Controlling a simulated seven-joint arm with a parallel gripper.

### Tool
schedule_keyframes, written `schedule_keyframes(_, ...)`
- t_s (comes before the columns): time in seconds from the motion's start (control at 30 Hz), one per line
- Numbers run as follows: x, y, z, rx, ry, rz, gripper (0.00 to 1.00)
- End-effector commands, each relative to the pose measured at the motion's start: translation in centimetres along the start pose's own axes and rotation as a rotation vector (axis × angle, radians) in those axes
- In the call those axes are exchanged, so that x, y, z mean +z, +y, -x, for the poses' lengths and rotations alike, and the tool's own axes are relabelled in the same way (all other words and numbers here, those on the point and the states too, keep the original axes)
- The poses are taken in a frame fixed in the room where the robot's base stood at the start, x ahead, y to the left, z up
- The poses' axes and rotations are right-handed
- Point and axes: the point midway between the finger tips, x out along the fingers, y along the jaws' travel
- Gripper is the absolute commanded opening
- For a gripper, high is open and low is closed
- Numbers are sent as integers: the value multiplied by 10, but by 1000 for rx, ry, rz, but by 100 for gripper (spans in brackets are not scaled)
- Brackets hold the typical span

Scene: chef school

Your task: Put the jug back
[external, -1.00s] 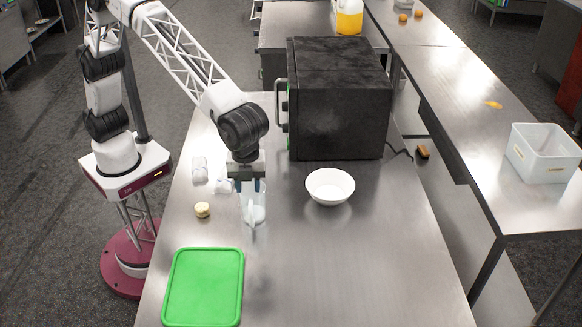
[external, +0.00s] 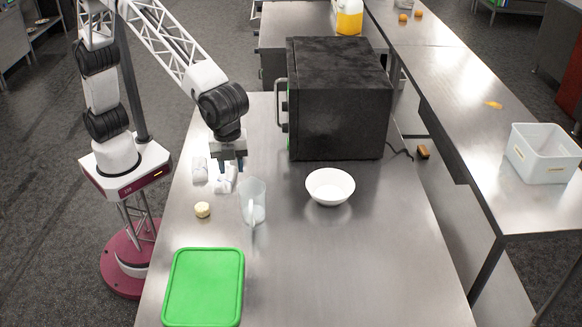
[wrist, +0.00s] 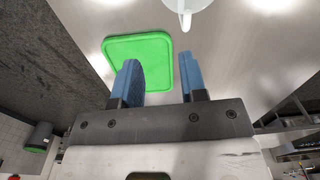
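The jug (external: 258,197) is clear and whitish, with its handle toward the camera. It stands upright on the steel table between the bowl and a small pale round item. My gripper (external: 229,168) is above and behind the jug, a little to its left, and apart from it. In the wrist view my gripper's blue fingers (wrist: 160,82) are spread with nothing between them. Part of the jug (wrist: 186,8) shows at the top edge of the wrist view, beyond the fingers.
A white bowl (external: 330,187) stands right of the jug, in front of a black oven (external: 338,100). A green board (external: 204,287) lies at the front left. A small pale round item (external: 203,210) and white crumpled items (external: 200,170) lie to the left. The front right of the table is clear.

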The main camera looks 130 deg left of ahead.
Motion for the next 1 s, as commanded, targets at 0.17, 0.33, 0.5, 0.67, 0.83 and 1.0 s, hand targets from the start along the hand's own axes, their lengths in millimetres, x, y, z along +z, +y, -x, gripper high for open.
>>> schedule_keyframes(0.17, 32, 32, 26, -12, 15, 56, 39)
schedule_keyframes(0.33, 62, 62, 44, -22, 28, 111, 39)
schedule_keyframes(0.5, 93, 92, 60, -30, 42, 167, 39)
schedule_keyframes(0.67, 122, 122, 71, -37, 56, 219, 39)
schedule_keyframes(0.83, 154, 152, 80, -45, 72, 275, 39)
schedule_keyframes(1.0, 187, 183, 85, -51, 87, 331, 39)
